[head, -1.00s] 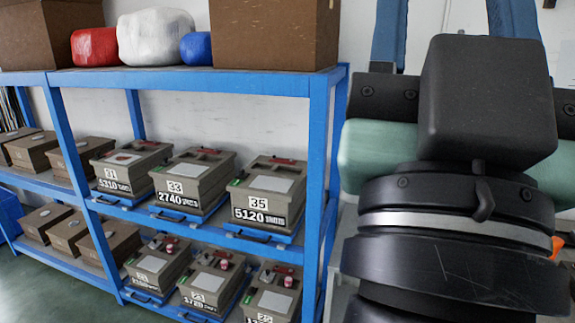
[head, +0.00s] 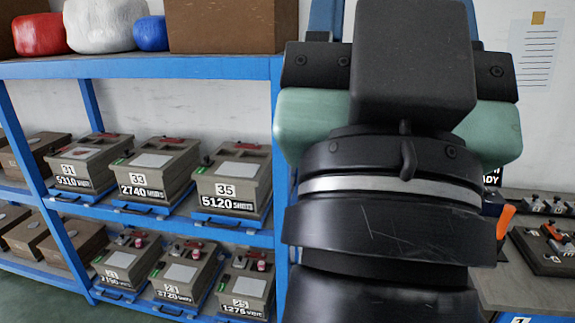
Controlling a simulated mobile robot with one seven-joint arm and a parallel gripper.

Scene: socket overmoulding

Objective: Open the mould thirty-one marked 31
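Mould thirty-one (head: 88,168) is a grey-brown box on the middle shelf of the blue rack, at the left in the head view. Its front carries a "31" plate and "5310", and a red part lies on its top. Its lid looks closed. My gripper (head: 405,60) is raised at the right of the view, well apart from the mould. Its black wrist block hides the middle. Two blue fingers show partly on either side, spread apart. The tips are cut off, and I see nothing held.
Mould 33 (head: 155,172) and mould 35 (head: 232,188) stand right of mould 31. More moulds (head: 185,278) fill the lower shelf. The blue rack post (head: 279,150) stands just left of my arm. A grey bench (head: 535,270) with parts is at the right.

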